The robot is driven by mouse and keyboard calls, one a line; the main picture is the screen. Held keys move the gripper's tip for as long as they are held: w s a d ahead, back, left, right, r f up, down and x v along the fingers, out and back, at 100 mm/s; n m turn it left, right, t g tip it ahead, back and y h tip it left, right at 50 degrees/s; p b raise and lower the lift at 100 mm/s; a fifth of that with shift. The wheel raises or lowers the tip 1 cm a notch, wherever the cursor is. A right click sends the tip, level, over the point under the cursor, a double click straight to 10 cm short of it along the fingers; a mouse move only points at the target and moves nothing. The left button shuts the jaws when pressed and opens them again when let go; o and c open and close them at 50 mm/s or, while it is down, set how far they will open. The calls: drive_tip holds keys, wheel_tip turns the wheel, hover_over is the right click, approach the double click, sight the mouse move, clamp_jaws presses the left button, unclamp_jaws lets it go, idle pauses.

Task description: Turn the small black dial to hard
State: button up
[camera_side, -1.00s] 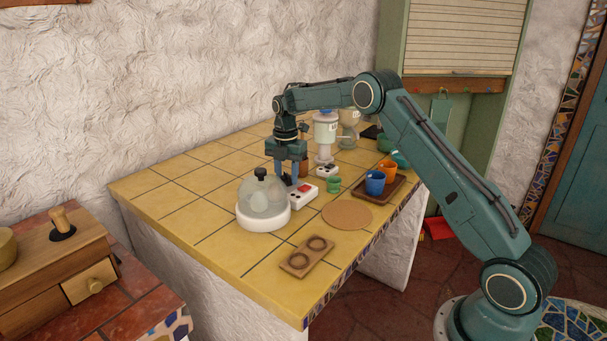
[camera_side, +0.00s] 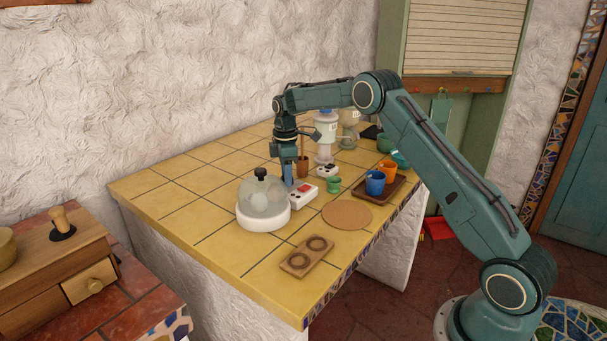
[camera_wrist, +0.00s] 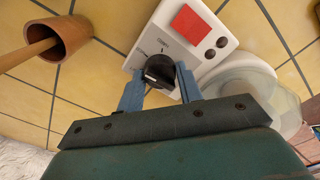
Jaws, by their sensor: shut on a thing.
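The small black dial (camera_wrist: 160,70) is on a white control box (camera_wrist: 178,32) with a red square and two dark round buttons. In the wrist view my gripper (camera_wrist: 158,82) has its two blue fingers on either side of the dial, shut on it. The dial has a light pointer mark; the small markings on the box are too fine to read. In the side view my gripper (camera_side: 288,181) points straight down at the rear left end of the control box (camera_side: 303,193), and its fingers hide the dial there.
A clear-domed egg cooker (camera_side: 262,203) stands close in front of the box. A wooden cup with a stick (camera_wrist: 62,38) is behind it. A green egg cup (camera_side: 333,185), a cork mat (camera_side: 347,214) and a tray with cups (camera_side: 380,190) lie to the right.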

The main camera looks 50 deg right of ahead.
drive_tip(key=m, duration=0.6)
drive_tip(key=shift+r, duration=0.1)
drive_tip(key=m, duration=0.6)
drive_tip(key=shift+m, duration=0.4)
drive_tip(key=o, duration=1)
wheel_tip(320, 180, up, 14)
idle(0.4)
